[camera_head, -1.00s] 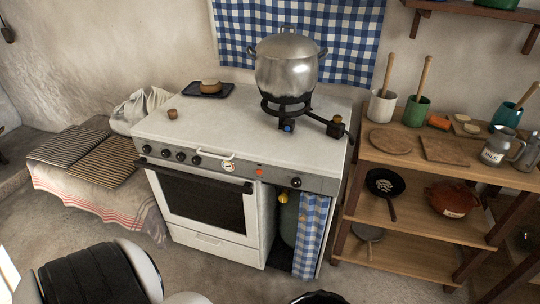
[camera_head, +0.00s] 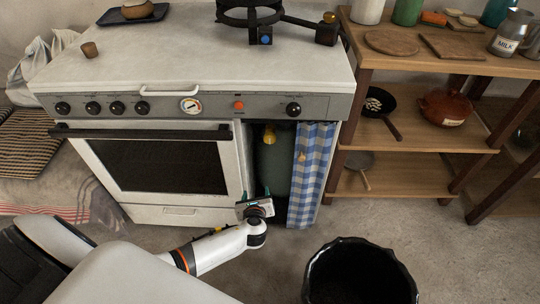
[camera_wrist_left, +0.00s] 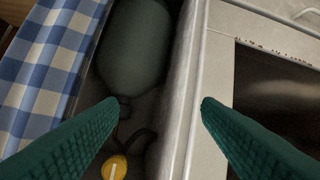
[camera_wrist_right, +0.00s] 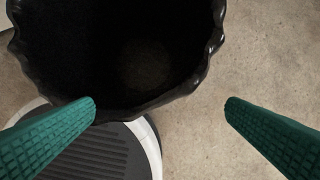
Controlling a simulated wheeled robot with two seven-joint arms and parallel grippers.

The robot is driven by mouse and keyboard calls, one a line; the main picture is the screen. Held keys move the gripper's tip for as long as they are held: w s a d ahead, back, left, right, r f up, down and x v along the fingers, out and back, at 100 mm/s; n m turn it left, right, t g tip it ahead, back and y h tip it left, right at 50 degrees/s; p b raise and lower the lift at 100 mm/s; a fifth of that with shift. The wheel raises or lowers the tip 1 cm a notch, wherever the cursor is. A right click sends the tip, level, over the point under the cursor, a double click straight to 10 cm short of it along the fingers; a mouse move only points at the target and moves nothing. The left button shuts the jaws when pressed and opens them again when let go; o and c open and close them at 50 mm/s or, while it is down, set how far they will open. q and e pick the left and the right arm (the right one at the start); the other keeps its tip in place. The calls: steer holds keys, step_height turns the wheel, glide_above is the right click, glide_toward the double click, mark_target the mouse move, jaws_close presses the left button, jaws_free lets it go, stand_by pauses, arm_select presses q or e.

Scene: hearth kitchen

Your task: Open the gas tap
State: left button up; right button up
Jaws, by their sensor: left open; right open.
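The green gas bottle (camera_head: 272,165) stands in the open compartment at the right of the stove. A yellow tap (camera_head: 269,135) shows at its top in the head view. The yellow tap (camera_wrist_left: 114,167) also shows at the bottom edge of the left wrist view, with the bottle (camera_wrist_left: 135,45) above it. My left gripper (camera_head: 254,196) is open in front of the compartment, below the tap and apart from it. In the left wrist view its fingers (camera_wrist_left: 162,104) have nothing between them but the background. My right gripper (camera_wrist_right: 161,102) is open and empty near a black bin.
The compartment is bounded by the stove's white side panel (camera_wrist_left: 188,90) and a blue checked curtain (camera_head: 312,170). The oven door handle (camera_head: 140,131) juts out at the left. A black bin (camera_head: 312,275) stands on the floor, right of my left arm. Wooden shelves (camera_head: 400,186) stand at the right.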

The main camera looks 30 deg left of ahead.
mark_target(270, 141)
arm_select(q)
steer(key=w+d+r+m+t+y+b, duration=0.2)
steer(key=w+r+m+t+b, duration=0.35)
steer(key=r, duration=0.35)
arm_select(e)
steer(key=v, duration=0.7)
arm_select(q)
steer(key=shift+g, duration=0.35)
steer(key=x, duration=0.4)
steer(key=b+x, duration=0.1)
steer(key=x, duration=0.3)
steer(key=shift+a+r, duration=0.1)
steer(key=shift+r, duration=0.15)
steer(key=b+x, duration=0.1)
steer(key=x, duration=0.1)
steer(key=shift+w+a, duration=0.1)
steer(key=shift+w, duration=0.25)
steer(key=shift+w+a, duration=0.2)
steer(key=shift+w, duration=0.15)
arm_select(e)
steer(key=shift+w+a+f+t+y, duration=0.15)
steer(key=shift+w+a+t, duration=0.1)
steer(key=shift+w+t, duration=0.55)
steer(key=shift+w+a+f+t+y, duration=0.2)
steer(key=shift+w+t, duration=0.25)
steer(key=shift+w, duration=0.55)
steer(key=shift+w+a+f+t+y, duration=0.15)
steer(key=shift+w+a+t, duration=0.15)
steer(key=shift+w+t, duration=0.5)
